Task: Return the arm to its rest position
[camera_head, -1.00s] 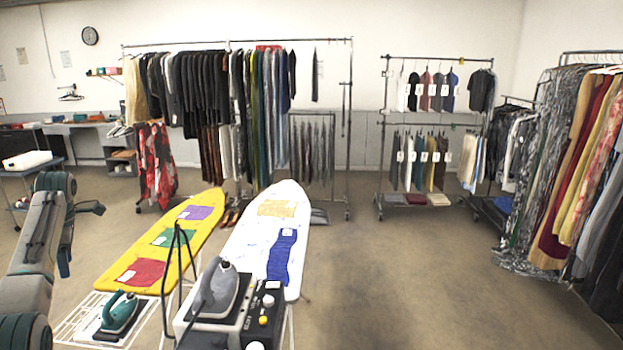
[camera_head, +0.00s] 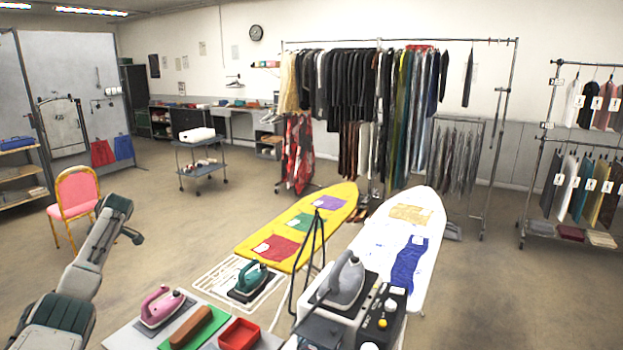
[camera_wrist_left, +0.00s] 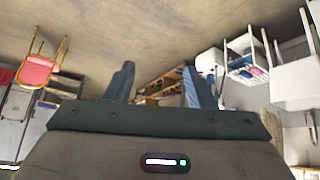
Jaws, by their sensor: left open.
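My left arm (camera_head: 88,262) comes in from the lower left of the head view and is raised over the floor. Its gripper end is turned away from me there, and the fingers are not clearly seen. In the left wrist view my left gripper (camera_wrist_left: 159,86) shows two blue fingers spread well apart with nothing between them. My right arm and right gripper are not in view.
A pink chair (camera_head: 75,195) stands beyond my left arm. A yellow ironing board (camera_head: 290,240) and a white ironing board (camera_head: 405,225) stand ahead. Irons, a red tray (camera_head: 239,334) and a steam unit (camera_head: 375,310) are close in front. Floor between chair and boards is clear.

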